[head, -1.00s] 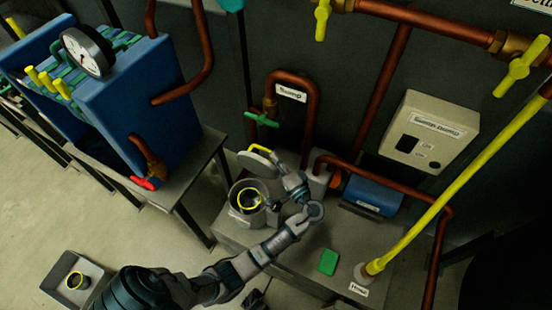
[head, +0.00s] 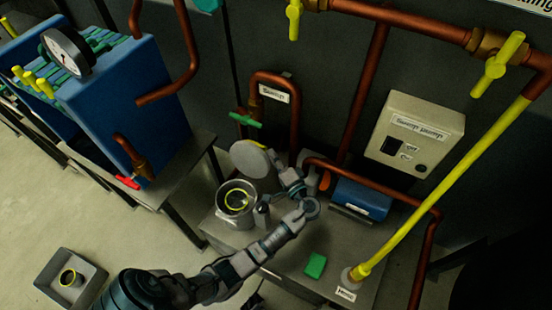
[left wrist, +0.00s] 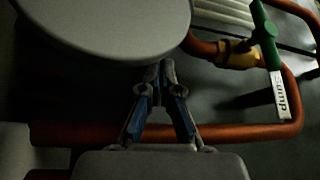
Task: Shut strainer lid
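The strainer (head: 237,212) is a grey pot with a yellow ring inside its open mouth, on the grey platform. Its round grey lid (head: 250,158) stands raised behind the mouth, its flat face in view. The lid also fills the upper left of the left wrist view (left wrist: 100,25). My left gripper (head: 277,160) reaches from the lower right to the lid's right edge. In the left wrist view its fingertips (left wrist: 160,68) are together at the lid's lower rim. Whether they touch it I cannot tell; nothing shows between them. My right gripper is not clearly in view.
A copper pipe with a green valve (head: 245,120) rises behind the lid. A blue motor (head: 361,197) and a green button (head: 316,265) are to the right. A tray (head: 48,270) holding a yellow-rimmed cup (head: 70,277) lies on the floor at left.

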